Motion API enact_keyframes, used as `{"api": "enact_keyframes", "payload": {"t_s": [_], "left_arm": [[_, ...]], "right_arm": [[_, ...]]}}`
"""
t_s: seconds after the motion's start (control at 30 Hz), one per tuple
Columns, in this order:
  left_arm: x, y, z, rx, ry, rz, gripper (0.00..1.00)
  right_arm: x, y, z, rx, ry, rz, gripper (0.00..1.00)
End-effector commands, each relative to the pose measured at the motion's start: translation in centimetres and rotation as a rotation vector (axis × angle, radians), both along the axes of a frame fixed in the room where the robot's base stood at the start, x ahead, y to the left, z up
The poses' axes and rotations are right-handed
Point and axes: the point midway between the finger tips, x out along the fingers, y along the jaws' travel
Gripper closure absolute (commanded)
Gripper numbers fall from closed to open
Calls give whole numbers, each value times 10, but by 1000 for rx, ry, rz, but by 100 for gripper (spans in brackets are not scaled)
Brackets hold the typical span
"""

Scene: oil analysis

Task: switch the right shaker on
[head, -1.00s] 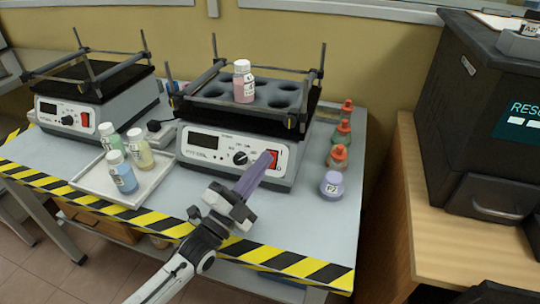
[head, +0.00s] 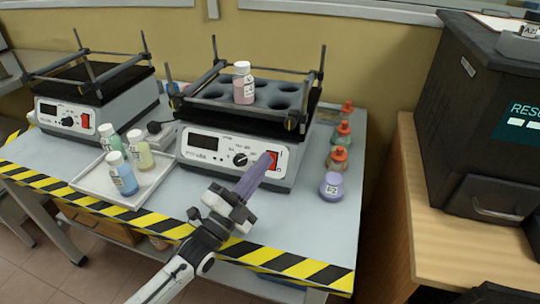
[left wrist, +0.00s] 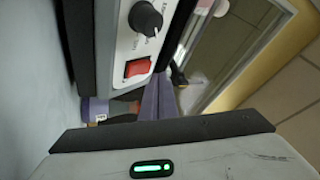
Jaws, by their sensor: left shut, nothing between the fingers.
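The right shaker (head: 190,165) is a grey box with a white front panel, dark display, black knob (head: 240,159) and red switch (head: 272,160). A bottle with pink contents (head: 243,82) stands in its black holder (head: 212,93). My left gripper (head: 266,161) is shut and empty, its purple fingertips at the red switch in the head view. In the left wrist view the red switch (left wrist: 137,67) shows beside the purple fingers (left wrist: 157,97). I cannot tell whether the fingertips touch it. The display shows no readable digits. My right gripper is out of view.
The left shaker (head: 105,125) stands behind a white tray (head: 88,185) of several bottles. Several small bottles, including a purple one (head: 331,186), line the right of the shaker. A black machine (head: 470,110) stands on the wooden table (head: 415,220) at right.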

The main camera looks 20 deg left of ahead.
Motion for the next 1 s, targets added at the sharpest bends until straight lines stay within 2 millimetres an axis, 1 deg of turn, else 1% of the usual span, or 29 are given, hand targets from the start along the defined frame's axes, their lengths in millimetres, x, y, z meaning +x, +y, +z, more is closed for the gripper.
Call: {"api": "enact_keyframes", "payload": {"t_s": [0.7, 1.0], "left_arm": [[0, 0, 0, 0, 0, 0, 100], [8, 0, -3, 0, -1, 1, 100]], "right_arm": [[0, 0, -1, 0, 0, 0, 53], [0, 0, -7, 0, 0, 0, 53]]}}
